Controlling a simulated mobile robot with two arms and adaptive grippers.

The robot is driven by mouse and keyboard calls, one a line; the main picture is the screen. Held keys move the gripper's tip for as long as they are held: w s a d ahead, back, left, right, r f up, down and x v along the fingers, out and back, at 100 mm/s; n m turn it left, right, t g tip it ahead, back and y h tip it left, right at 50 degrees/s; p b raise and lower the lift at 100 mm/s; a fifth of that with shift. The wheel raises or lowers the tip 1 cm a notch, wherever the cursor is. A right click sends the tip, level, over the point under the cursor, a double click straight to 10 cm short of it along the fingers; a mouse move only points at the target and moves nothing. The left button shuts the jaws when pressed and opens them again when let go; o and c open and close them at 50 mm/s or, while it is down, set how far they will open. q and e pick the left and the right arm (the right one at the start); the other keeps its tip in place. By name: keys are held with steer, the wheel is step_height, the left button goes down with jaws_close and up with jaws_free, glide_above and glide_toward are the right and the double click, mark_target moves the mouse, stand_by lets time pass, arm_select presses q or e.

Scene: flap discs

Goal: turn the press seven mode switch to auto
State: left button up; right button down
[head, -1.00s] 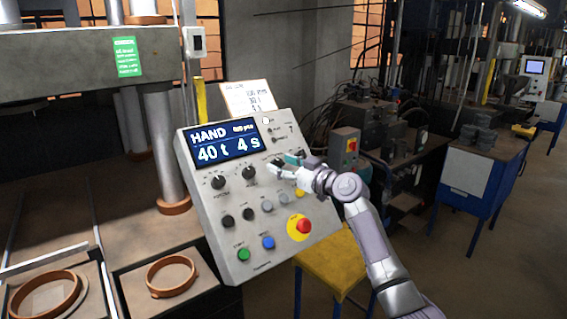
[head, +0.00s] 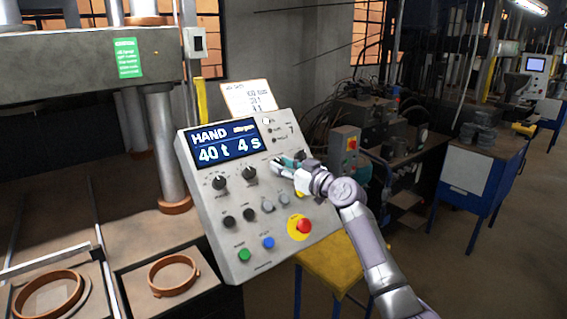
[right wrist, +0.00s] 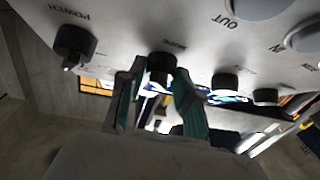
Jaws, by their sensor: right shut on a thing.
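The grey press panel (head: 215,245) stands tilted at the centre of the head view. Its blue display (head: 222,143) reads HAND, 40 t, 4 s. My right gripper (head: 281,165) is at the upper right of the panel, at the end of the upper knob row. In the right wrist view its two green-lined fingers (right wrist: 160,98) are shut on a black knob, the mode switch (right wrist: 162,64), with small lettering above it. Its pointer is hidden between the fingers. My left gripper is not in view.
Other black knobs (head: 219,183) and (head: 250,173) sit close by on the panel. A red emergency stop (head: 304,226) on a yellow disc, a green button (head: 243,255) and a blue button (head: 268,243) are lower down. A yellow stool (head: 335,272) stands below.

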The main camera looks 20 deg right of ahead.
steer(key=m+h+p, duration=0.1)
steer(key=m+p, duration=0.1)
steer(key=m+h+p, duration=0.2)
steer(key=p, duration=0.1)
steer(key=m+t+h+p, duration=0.1)
steer(key=m+p, duration=0.1)
steer(key=p, duration=0.1)
steer(key=shift+s+a+r+m+h, duration=0.1)
steer(key=shift+a+r+m+h, duration=0.2)
steer(key=shift+a+r+m, duration=0.1)
steer(key=shift+f+m+h+p, duration=0.25)
steer(key=shift+m+h+p, duration=0.35)
steer(key=shift+m, duration=0.3)
steer(key=shift+m+h, duration=0.8)
steer(key=shift+m, duration=0.3)
steer(key=c, duration=0.8)
jaws_free()
steer(key=shift+f, duration=0.1)
step_height(320, 180, up, 10)
